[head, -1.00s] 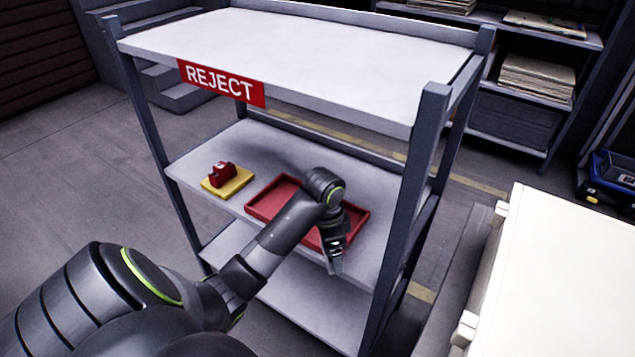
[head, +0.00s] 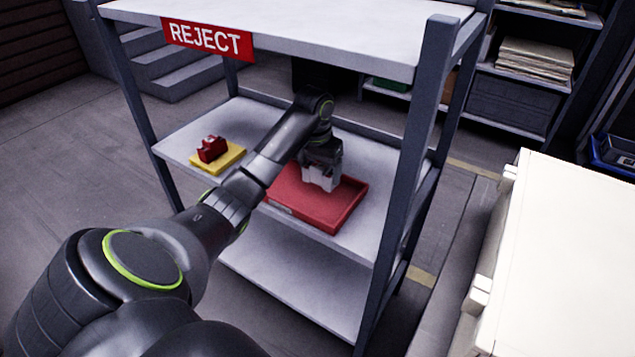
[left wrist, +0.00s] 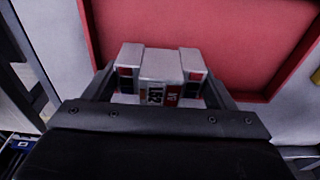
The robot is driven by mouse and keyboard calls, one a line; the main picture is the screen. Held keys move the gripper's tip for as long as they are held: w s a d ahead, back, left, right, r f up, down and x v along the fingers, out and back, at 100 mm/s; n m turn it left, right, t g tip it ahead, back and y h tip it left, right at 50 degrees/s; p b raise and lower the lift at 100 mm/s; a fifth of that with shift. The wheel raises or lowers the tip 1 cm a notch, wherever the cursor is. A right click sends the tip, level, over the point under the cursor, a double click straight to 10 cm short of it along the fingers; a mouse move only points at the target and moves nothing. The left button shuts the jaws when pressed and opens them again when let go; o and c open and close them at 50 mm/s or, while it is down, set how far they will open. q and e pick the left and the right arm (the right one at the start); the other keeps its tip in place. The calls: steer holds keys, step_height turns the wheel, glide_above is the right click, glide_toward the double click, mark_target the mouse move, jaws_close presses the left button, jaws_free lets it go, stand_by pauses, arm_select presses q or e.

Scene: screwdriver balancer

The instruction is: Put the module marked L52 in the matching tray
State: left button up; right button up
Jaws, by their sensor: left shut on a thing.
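The module (head: 322,180) is pale grey with dark and red patches. In the left wrist view the module (left wrist: 160,75) shows small label characters that appear to read L52. My left gripper (head: 322,163) is shut on it, and the two jaws grip its sides. The red tray (head: 338,226) lies on the middle shelf. The module is held over the tray's back-left part in the head view; whether it touches the tray floor I cannot tell. The red tray floor (left wrist: 200,30) shows beyond the module in the left wrist view. My right gripper is not in view.
A red block (head: 212,149) sits on a yellow base (head: 222,160) on the same shelf, left of the tray. The upper shelf (head: 350,35) with a REJECT sign (head: 208,39) overhangs. A rack post (head: 405,170) stands to the right, near a white cabinet (head: 560,260).

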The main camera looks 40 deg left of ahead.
mark_target(320, 183)
arm_select(q)
step_height(320, 183, down, 4)
steer(key=shift+f, duration=0.25)
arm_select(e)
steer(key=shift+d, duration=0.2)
arm_select(q)
steer(key=shift+f, duration=0.1)
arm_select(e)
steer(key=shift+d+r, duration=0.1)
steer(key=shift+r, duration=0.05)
arm_select(q)
steer(key=o, duration=1.3)
